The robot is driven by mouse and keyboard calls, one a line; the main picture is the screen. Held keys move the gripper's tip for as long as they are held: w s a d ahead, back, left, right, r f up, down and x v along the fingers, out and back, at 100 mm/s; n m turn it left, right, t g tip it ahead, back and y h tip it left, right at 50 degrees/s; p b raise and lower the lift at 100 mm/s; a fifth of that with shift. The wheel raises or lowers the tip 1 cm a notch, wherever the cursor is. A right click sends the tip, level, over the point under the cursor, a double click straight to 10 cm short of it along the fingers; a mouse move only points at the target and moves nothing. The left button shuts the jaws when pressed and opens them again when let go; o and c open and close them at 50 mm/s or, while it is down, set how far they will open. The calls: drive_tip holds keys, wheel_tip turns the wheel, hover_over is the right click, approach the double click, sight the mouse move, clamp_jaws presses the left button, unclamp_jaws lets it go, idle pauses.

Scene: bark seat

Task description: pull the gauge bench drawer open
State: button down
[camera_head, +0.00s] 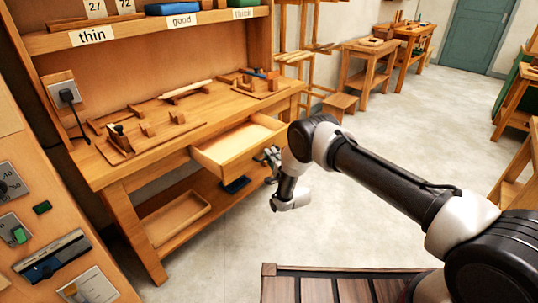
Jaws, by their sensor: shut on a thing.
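The gauge bench (125,172) stands at the left with a wooden top and a shelf above it. Its drawer (232,160) is pulled partly out and its inside looks empty. My gripper (270,158) is at the right part of the drawer's front, shut on it. The fingertips are small and partly hidden by my wrist and arm. The exact spot of the grip, and any handle, cannot be made out.
Wooden jigs (150,130) are on the benchtop. A panel with switches (45,235) stands at the near left. The floor (390,150) to the right is clear.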

drive_tip(key=shift+s+f, duration=0.1)
drive_tip(key=c, duration=1.8)
unclamp_jaws()
drive_tip(key=shift+o, duration=0.2)
drive_tip(key=v, duration=1.2)
drive_tip(key=shift+d, duration=0.1)
